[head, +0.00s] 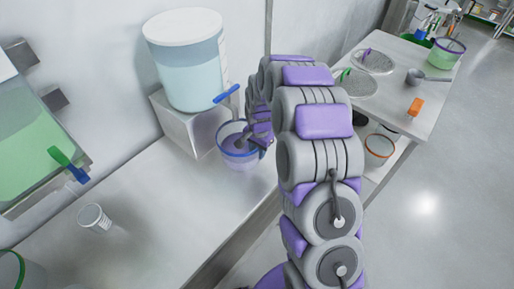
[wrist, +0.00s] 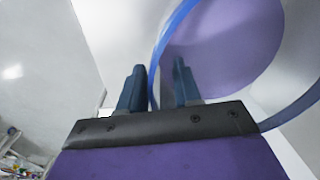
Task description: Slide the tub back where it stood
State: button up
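A tub with a blue rim (head: 238,155) and purple contents stands upright on the steel bench, just below and right of the blue tap. In the wrist view its blue rim (wrist: 155,60) curves down between my two fingers, with the purple contents (wrist: 225,45) beyond. My gripper (wrist: 158,88) is open, its blue fingers apart with a gap around the rim's wall. In the head view my gripper (head: 262,150) is at the tub's right side, partly hidden by my arm. I cannot tell whether a finger touches the wall.
A large tank (head: 188,70) with a blue tap (head: 226,94) sits on a steel stand (head: 185,125) behind the tub. The bench (head: 160,205) before the tub is clear. A second table (head: 395,100) is at right.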

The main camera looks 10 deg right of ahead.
jog(key=shift+a, duration=0.1)
grip_shut()
dwell(1.3)
